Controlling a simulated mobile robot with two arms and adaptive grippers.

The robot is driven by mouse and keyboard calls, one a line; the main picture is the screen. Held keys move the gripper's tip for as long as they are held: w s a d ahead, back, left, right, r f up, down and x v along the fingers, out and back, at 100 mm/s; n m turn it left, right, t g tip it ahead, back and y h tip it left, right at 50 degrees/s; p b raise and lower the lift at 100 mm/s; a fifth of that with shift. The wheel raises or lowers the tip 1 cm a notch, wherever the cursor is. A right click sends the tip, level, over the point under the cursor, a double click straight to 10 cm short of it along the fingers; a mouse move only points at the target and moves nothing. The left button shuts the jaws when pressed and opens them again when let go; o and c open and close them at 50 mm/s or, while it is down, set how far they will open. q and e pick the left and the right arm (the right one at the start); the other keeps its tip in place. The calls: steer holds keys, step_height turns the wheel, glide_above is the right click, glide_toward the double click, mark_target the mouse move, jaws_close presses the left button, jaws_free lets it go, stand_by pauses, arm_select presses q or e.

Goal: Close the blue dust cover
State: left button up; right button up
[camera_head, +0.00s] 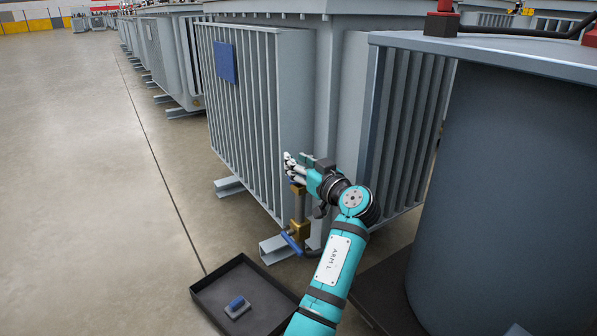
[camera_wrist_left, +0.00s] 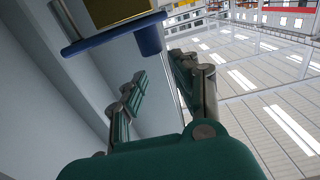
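My left gripper (camera_head: 293,168) is at the corner of the grey finned transformer in the head view, just above a brass valve (camera_head: 299,228). In the left wrist view the fingers (camera_wrist_left: 160,82) are apart, with nothing visible held between them. A blue round part with a short blue cylinder (camera_wrist_left: 150,38) shows beyond the fingertips, below a brass-coloured face; it may be the dust cover. I cannot tell whether the fingers touch it. In the head view a blue lever-like piece (camera_head: 291,243) sits low by the valve. My right gripper is not in view.
The transformer's fins (camera_head: 245,110) rise beside the gripper, with a blue plate (camera_head: 225,62) on them. A black tray (camera_head: 208,291) on the floor holds a blue and grey item (camera_head: 237,306). A large dark tank (camera_head: 510,180) stands at right. The floor at left is clear.

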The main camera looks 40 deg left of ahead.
arm_select(q)
step_height(320, 180, up, 7)
steer(key=shift+r, duration=0.15)
